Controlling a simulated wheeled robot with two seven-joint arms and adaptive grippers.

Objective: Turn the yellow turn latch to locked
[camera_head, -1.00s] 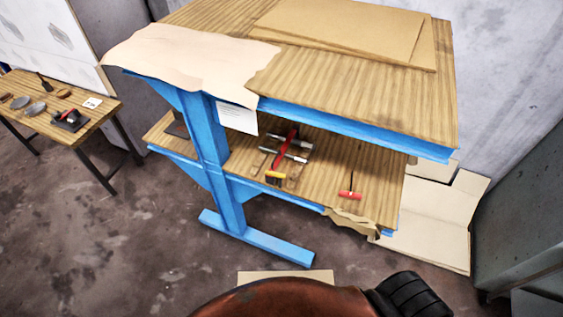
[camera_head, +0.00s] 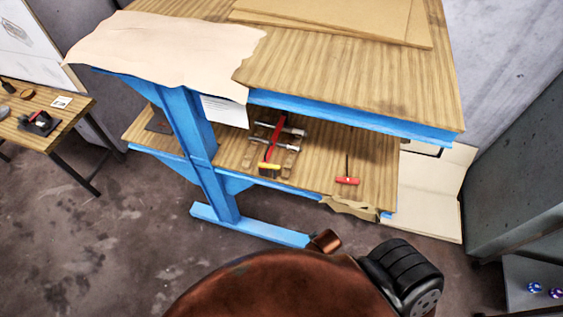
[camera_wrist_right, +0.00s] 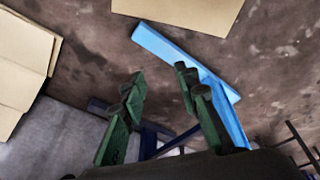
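I cannot make out a yellow turn latch in any view. The only yellow I see is a small yellow end on a red tool (camera_head: 271,150) lying on the lower shelf of a blue-framed workbench (camera_head: 350,119); I cannot tell whether it is a latch. My right gripper (camera_wrist_right: 160,82) shows in the right wrist view with its two dark green fingers apart and nothing between them. Floor and a blue bench foot (camera_wrist_right: 190,62) lie beyond it. Neither gripper shows in the head view.
A rounded rusty-brown body (camera_head: 275,288) with a ribbed black part (camera_head: 400,275) fills the bottom of the head view; I cannot tell what it is. A grey cabinet (camera_head: 525,165) stands at right. A side table (camera_head: 62,128) is at left. Floor left of the bench foot is clear.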

